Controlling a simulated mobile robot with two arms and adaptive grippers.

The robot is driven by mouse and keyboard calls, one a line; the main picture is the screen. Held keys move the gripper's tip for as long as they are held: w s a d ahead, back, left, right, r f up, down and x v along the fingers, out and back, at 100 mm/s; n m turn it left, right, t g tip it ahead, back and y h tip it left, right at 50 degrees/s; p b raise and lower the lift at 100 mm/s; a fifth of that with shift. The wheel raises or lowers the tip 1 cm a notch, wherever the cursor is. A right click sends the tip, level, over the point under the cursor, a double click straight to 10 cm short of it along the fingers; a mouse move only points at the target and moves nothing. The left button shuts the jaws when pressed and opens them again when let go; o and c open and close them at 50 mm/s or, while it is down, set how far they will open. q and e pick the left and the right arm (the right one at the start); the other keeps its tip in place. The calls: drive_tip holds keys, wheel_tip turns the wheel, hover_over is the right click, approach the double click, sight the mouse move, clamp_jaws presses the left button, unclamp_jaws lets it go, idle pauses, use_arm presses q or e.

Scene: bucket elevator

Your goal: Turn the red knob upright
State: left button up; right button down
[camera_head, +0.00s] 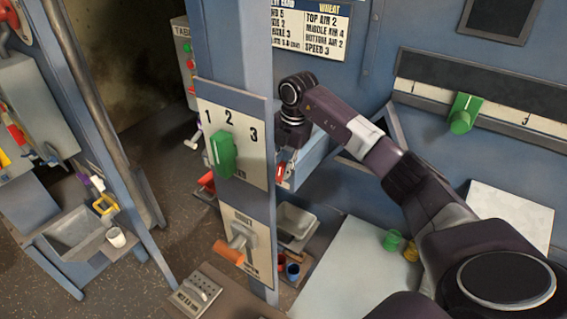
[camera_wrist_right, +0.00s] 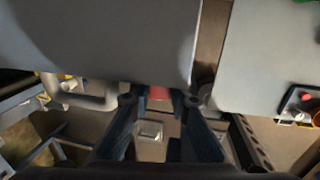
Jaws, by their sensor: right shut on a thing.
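My right gripper (camera_head: 287,163) reaches in from the right, behind the blue post. It is shut on a red piece that I take for the red knob (camera_head: 281,173), mostly hidden by the gripper and the post. In the right wrist view the two dark fingers (camera_wrist_right: 160,100) stand on either side of the red knob (camera_wrist_right: 158,92), just below a grey panel edge. Only a small part of it shows, so I cannot tell its angle. My left gripper is not in view.
The blue post carries a 1-2-3 plate (camera_head: 204,104) with a green knob (camera_head: 222,154) and an orange-tipped lever (camera_head: 228,251). A green slider knob (camera_head: 462,114) sits on the right wall. Green and yellow cups (camera_head: 391,240) (camera_head: 411,250) stand on the pale surface beneath my arm.

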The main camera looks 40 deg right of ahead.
sight(282, 164)
drive_tip(key=shift+w+a+g+h, duration=0.15)
drive_tip(key=shift+g+h, duration=0.25)
drive_tip(key=shift+g, duration=0.5)
drive_tip(key=c, duration=1.8)
unclamp_jaws()
drive_tip(key=shift+r, duration=0.1)
drive_tip(key=shift+r, duration=0.55)
wheel_tip(282, 164, up, 6)
drive_tip(key=shift+f, duration=0.1)
drive_tip(key=shift+r, duration=0.5)
